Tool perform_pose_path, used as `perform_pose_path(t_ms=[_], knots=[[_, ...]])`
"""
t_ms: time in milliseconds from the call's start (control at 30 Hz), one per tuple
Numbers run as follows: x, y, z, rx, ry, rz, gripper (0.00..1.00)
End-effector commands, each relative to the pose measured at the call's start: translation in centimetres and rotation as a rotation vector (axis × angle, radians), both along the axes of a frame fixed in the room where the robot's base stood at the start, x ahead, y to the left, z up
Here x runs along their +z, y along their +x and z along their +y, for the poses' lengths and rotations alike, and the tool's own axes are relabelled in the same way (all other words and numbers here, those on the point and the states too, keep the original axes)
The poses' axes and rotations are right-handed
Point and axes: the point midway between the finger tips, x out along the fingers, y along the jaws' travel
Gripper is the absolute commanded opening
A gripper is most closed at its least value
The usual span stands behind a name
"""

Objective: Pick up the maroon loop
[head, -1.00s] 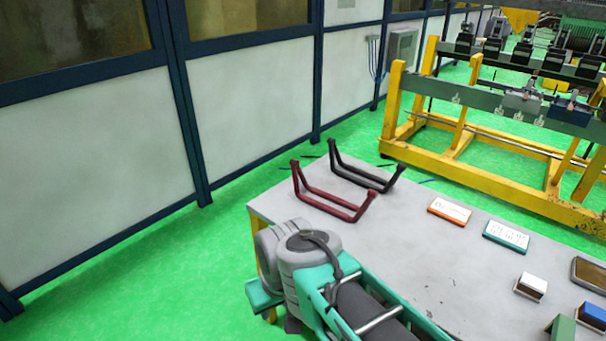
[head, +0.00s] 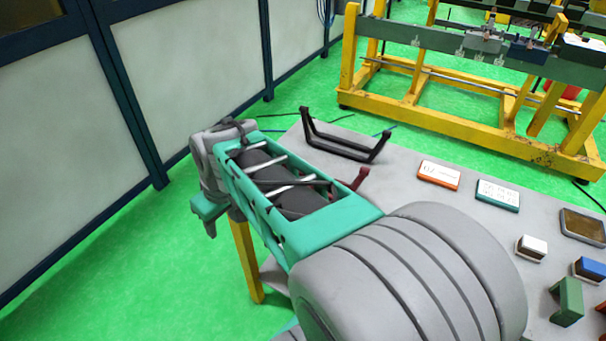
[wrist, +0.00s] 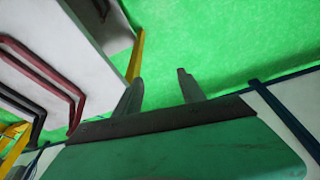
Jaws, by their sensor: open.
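The maroon loop (head: 357,180) lies on the grey table and is mostly hidden behind my arm in the head view; only one end shows. In the wrist view the maroon loop (wrist: 45,66) shows at the left, on the table top. My gripper (wrist: 160,88) is open and empty in the wrist view. Its two fingers are apart, over green floor just past the table edge, to the right of the loop and not touching it.
A black loop (head: 345,148) stands on the table (head: 440,215) behind the maroon one. An orange box (head: 439,175), a teal box (head: 497,194) and several small blocks sit to the right. A yellow frame (head: 430,98) stands behind; white wall panels are at left.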

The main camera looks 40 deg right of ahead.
Motion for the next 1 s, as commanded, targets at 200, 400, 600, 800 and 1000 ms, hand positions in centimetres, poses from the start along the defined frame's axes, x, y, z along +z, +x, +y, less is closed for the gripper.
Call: perform_pose_path(t_ms=[200,400,600,800,1000], knots=[[-1.7,5.3,-19.4,0.141,0.042,-0.020,0.47],[-6.4,2.2,-31.8,0.241,0.045,-0.108,0.47],[-8.9,1.6,-33.7,0.271,0.040,-0.133,0.47],[-11.4,2.5,-32.9,0.270,0.040,-0.131,0.47],[-14.5,3.6,-32.4,0.268,0.037,-0.131,0.47]])
